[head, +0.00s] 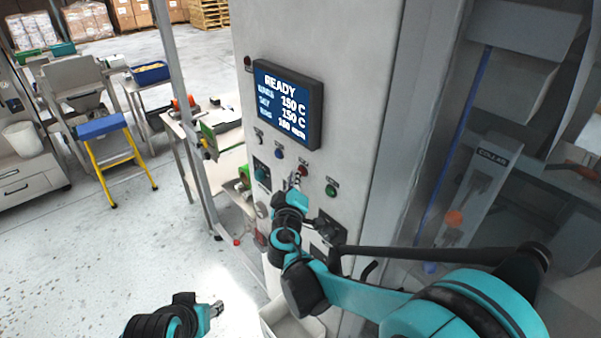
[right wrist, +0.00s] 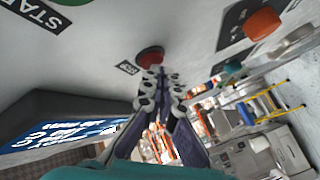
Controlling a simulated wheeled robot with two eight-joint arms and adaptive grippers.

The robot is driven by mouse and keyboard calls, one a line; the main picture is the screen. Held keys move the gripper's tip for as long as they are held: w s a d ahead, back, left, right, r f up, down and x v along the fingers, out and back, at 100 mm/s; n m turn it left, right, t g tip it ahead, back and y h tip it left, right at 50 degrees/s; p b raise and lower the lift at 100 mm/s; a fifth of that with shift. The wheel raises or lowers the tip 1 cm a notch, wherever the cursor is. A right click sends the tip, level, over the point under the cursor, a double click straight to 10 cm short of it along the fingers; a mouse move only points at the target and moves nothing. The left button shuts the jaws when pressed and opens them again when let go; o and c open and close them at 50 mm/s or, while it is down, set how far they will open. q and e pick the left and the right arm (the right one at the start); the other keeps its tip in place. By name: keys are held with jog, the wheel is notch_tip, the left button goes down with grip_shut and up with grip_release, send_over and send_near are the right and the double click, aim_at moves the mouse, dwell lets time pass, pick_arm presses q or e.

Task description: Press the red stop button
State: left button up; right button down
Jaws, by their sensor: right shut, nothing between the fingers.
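The red stop button (head: 303,171) is a small round button on the grey machine panel, below the screen, between a blue and a green button. In the right wrist view the red stop button (right wrist: 150,55) shows beside its black label. My right gripper (head: 295,181) is shut and empty, with its tips close to the button. In the right wrist view the tips of the right gripper (right wrist: 156,72) overlap the button's lower edge; I cannot tell whether they touch it. My left gripper (head: 217,308) is low at the bottom of the head view, away from the panel.
The screen (head: 287,104) reads READY and juts out above the buttons. The green button (head: 331,191) and blue button (head: 279,154) are close by. An orange-red knob (right wrist: 263,22) is on the panel. A workbench (head: 223,150) stands to the left; open floor lies beyond.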

jog(key=shift+s+a, duration=0.35)
jog(key=shift+a, duration=0.1)
jog(key=s+a, duration=0.1)
jog(key=a, duration=0.1)
jog(key=s+a, duration=0.2)
dwell(0.4)
dwell(0.7)
